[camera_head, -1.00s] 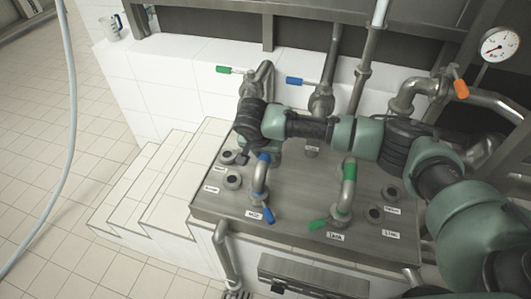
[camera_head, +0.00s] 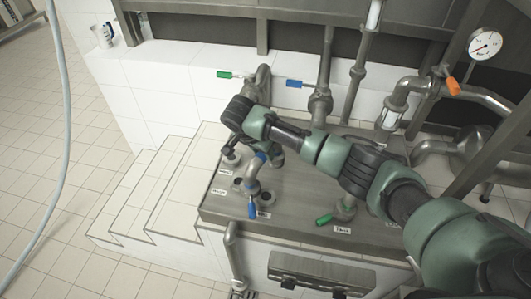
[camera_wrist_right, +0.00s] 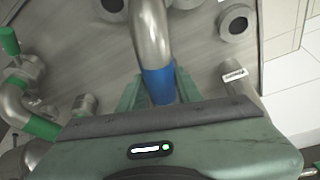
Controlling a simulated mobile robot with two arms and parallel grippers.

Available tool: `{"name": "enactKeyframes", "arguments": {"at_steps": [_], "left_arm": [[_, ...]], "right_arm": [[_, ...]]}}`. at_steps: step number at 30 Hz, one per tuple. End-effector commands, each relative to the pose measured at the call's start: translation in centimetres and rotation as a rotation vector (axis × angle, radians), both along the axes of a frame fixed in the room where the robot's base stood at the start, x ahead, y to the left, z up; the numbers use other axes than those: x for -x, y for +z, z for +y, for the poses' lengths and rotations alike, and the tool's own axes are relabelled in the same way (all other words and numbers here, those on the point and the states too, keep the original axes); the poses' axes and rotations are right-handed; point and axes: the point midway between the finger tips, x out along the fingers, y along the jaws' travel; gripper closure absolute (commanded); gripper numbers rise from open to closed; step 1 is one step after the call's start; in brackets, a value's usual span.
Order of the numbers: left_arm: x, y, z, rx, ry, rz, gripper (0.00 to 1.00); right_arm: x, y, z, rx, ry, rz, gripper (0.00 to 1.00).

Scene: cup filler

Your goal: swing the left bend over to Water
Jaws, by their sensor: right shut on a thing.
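The left bend (camera_head: 250,184) is a steel pipe with a blue band and a blue handle (camera_head: 252,208) near its foot. It stands on the left part of the grey steel panel. My right gripper (camera_head: 262,158) reaches in from the right, over the panel, to the upper part of the bend. In the right wrist view its fingers (camera_wrist_right: 160,88) are shut on the blue band (camera_wrist_right: 158,80). Open ports (camera_head: 231,160) with small white labels (camera_head: 225,172) stand left of the bend; I cannot read which one is Water. My left gripper is not in view.
A second bend with a green handle (camera_head: 324,219) stands to the right, by the Tank label (camera_head: 342,230). White tiled steps (camera_head: 150,195) lie to the left.

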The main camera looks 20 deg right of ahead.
Motion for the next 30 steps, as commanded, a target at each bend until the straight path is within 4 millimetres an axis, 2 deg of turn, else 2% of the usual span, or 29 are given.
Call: {"name": "enactKeyframes", "arguments": {"at_steps": [1,3,10,18,30], "left_arm": [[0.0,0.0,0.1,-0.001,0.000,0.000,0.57],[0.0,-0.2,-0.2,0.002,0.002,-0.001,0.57],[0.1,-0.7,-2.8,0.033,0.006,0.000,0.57],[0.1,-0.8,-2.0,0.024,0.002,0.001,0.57],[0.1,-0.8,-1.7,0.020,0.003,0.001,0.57]], "right_arm": [[-0.2,-0.1,0.8,-0.010,-0.034,0.002,1.00],[-0.6,-0.1,1.1,-0.011,-0.086,0.001,1.00],[-1.2,-0.1,1.4,-0.008,-0.235,0.000,1.00],[-1.4,-0.1,1.3,-0.005,-0.327,-0.003,1.00],[-1.5,0.0,1.2,-0.003,-0.347,-0.006,1.00]]}}
